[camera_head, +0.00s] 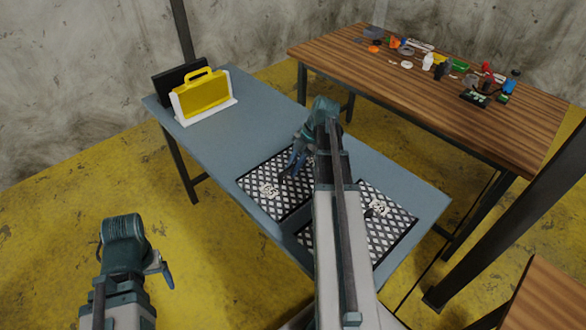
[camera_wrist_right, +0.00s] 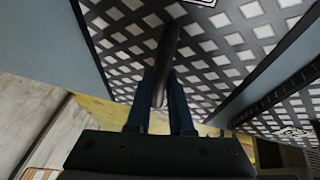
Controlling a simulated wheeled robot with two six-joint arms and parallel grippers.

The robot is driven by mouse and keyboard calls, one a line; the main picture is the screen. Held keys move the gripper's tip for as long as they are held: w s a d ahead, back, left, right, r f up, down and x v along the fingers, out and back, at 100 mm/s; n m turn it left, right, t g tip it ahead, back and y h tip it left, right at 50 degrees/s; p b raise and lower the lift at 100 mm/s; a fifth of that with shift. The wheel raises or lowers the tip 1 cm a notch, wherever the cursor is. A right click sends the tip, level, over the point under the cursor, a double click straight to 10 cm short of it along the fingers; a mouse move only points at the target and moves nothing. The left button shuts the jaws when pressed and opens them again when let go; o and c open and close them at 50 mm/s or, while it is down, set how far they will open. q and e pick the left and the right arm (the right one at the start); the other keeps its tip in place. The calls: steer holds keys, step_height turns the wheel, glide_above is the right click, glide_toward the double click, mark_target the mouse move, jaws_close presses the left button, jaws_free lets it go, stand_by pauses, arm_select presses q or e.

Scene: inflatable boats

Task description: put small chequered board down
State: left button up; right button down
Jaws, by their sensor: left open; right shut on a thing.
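The small chequered board (camera_head: 258,182), black with a white lattice and a pale emblem, is at the middle of the blue-grey table (camera_head: 235,130). My right gripper (camera_head: 293,168) is at the board's upper right part. It is shut on a dark bar-like part at the board, which shows between the fingers (camera_wrist_right: 163,98) in the right wrist view. The board fills the upper part of that view (camera_wrist_right: 115,45). I cannot tell whether it touches the table. My left gripper (camera_head: 163,272) is open and empty, over the floor left of the table.
A second chequered board (camera_head: 392,222) lies to the right, partly hidden by my right arm. A yellow case (camera_head: 203,95) on a white base stands at the table's far left end. A wooden table (camera_head: 400,90) behind holds several small items. A dark post stands at right.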

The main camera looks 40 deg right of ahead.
steer(key=shift+f, duration=0.15)
steer(key=c, duration=0.8)
jaws_free()
steer(key=shift+r, duration=0.2)
steer(key=p+v, duration=1.1)
steer(key=v, duration=0.1)
steer(key=w+a+f+m+g, duration=0.1)
steer(key=w+a+m+g, duration=0.15)
steer(key=a, duration=0.95)
steer(key=s+a+m+h, duration=0.2)
steer(key=s+a+m, duration=0.1)
steer(key=a, duration=0.7)
steer(key=s+a+m+h, duration=0.2)
steer(key=a+m, duration=0.3)
steer(key=a, duration=0.5)
steer(key=s+a+f+m+h, duration=0.1)
steer(key=s+a+m, duration=0.3)
steer(key=a, duration=0.6)
steer(key=shift+s+a+m+h, duration=0.25)
steer(key=shift+s+m+h, duration=0.1)
steer(key=shift+m+h, duration=0.2)
